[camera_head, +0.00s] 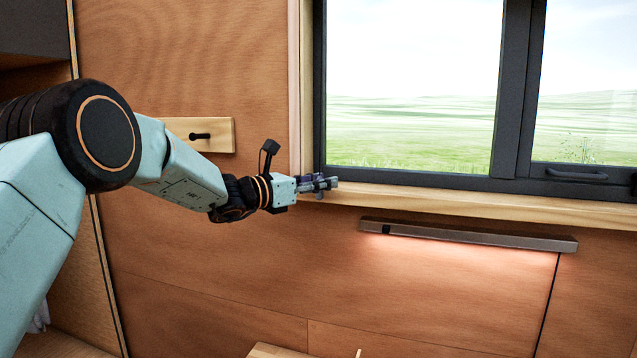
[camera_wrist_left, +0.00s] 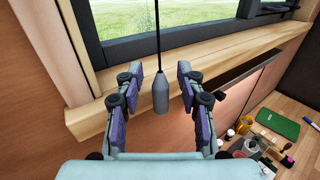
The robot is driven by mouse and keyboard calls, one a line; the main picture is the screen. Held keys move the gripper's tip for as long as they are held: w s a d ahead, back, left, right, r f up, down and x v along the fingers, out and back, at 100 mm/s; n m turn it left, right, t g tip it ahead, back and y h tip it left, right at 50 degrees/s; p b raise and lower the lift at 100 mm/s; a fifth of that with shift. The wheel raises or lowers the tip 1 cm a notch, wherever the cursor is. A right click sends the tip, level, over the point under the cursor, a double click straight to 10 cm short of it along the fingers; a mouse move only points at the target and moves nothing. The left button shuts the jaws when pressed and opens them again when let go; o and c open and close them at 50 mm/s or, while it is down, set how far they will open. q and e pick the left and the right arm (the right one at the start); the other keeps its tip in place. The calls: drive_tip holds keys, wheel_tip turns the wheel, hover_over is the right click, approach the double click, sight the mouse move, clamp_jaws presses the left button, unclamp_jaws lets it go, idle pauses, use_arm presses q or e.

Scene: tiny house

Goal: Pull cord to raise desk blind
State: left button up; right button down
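A thin black cord (camera_wrist_left: 157,28) hangs down in front of the window in the left wrist view, ending in a grey tapered weight (camera_wrist_left: 160,95). My left gripper (camera_wrist_left: 157,80) is open, with one finger on each side of the weight and visible gaps on both sides. In the head view, my left gripper (camera_head: 322,184) is by the left end of the window sill; I cannot make out the cord there. The window (camera_head: 410,100) shows uncovered glass, and no blind fabric is in view. My right gripper is not in view.
The wooden sill (camera_head: 480,204) runs close by the left gripper. A lit bar lamp (camera_head: 470,236) is on the wall below it. A wooden peg board (camera_head: 218,134) is behind the arm.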

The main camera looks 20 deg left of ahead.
use_arm(q)
drive_tip(key=shift+w+d+f, duration=0.1)
drive_tip(key=shift+w, duration=0.05)
drive_tip(key=v, duration=1.2)
drive_tip(key=shift+d, duration=0.1)
